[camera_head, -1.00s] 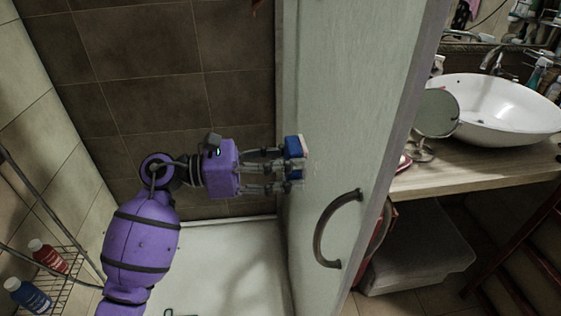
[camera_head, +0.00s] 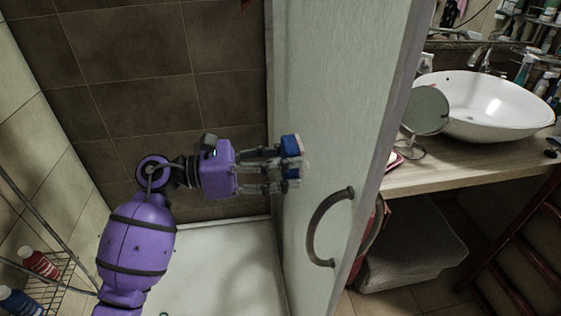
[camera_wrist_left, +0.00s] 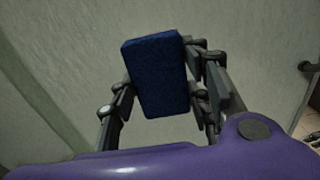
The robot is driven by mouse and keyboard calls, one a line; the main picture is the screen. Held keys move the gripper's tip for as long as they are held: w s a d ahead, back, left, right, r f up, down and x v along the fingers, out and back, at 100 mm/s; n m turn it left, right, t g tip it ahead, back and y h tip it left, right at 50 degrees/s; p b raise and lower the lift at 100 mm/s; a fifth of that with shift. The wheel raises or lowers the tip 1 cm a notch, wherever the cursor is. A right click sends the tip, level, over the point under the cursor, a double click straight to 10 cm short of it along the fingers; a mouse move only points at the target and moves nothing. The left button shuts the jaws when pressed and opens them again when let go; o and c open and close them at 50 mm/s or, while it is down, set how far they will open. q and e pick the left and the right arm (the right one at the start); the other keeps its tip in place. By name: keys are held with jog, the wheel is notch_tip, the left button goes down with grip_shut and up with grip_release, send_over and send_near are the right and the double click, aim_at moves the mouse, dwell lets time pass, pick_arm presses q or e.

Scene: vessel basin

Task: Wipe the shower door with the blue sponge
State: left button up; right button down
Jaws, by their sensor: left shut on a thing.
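My left gripper (camera_head: 288,163) reaches in from the left and is shut on the blue sponge (camera_head: 290,146). The sponge is upright between the fingers, with a pale layer on its door side. It is at the inner face of the shower door (camera_head: 335,110), close to or touching it; I cannot tell which. In the left wrist view the sponge (camera_wrist_left: 157,75) shows its blue face, with the pale door surface (camera_wrist_left: 80,50) behind it. The door is frosted and has a curved dark handle (camera_head: 318,225) to the right of and below the gripper. My right gripper is out of view.
A white shower tray (camera_head: 215,265) lies below the arm. A wire rack with a red bottle (camera_head: 38,262) and a blue bottle (camera_head: 20,302) is at the lower left. Beyond the door are a wooden counter (camera_head: 450,175), a round mirror (camera_head: 427,110) and a white basin (camera_head: 490,105).

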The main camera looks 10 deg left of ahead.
aim_at(310, 172)
pick_arm(q)
jog(key=shift+w+d, duration=0.2)
jog(key=shift+d, duration=0.25)
